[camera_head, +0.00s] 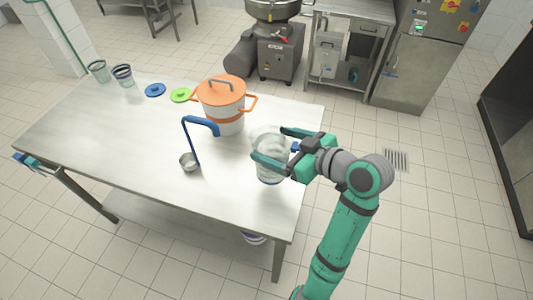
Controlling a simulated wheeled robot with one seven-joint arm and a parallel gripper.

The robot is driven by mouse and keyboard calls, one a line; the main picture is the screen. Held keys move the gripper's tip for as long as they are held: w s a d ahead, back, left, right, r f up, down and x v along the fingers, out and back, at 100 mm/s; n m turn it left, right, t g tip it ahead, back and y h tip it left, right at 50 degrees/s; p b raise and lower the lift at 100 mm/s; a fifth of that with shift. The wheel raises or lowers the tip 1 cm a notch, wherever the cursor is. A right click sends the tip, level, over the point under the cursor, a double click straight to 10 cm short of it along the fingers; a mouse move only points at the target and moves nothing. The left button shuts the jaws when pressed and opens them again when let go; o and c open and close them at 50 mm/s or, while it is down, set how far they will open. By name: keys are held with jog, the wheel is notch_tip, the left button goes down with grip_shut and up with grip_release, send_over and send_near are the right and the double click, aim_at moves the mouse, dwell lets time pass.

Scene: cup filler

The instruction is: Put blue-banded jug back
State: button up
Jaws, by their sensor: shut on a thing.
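A clear jug (270,168) with blue at its base stands upright at the right end of the steel table (120,135). My gripper (270,143) reaches in from the right and is shut on the jug, one finger on each side of its upper part. I cannot tell whether the jug's base touches the table or is slightly above it. The fingers and palm hide part of its right side.
A white pot (222,122) with an orange lid stands left of the jug. A blue-handled ladle (189,161) is nearer the front. Green (181,95) and blue (155,90) lids and two cups (98,71) (122,75) are at the far left. The front-left tabletop is clear.

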jog(key=shift+w+a+f, duration=0.4)
jog(key=shift+w+f, duration=0.05)
jog(key=shift+f, duration=0.75)
jog(key=shift+w+a+f, duration=0.45)
jog(key=shift+w+f, duration=0.05)
jog(key=shift+f, duration=0.75)
jog(key=shift+w+a+f, duration=0.4)
jog(key=shift+w+f, duration=0.05)
jog(key=shift+f, duration=0.75)
jog(key=shift+s+d+f, duration=0.1)
jog(key=shift+f, duration=0.05)
jog(key=o, duration=2.1)
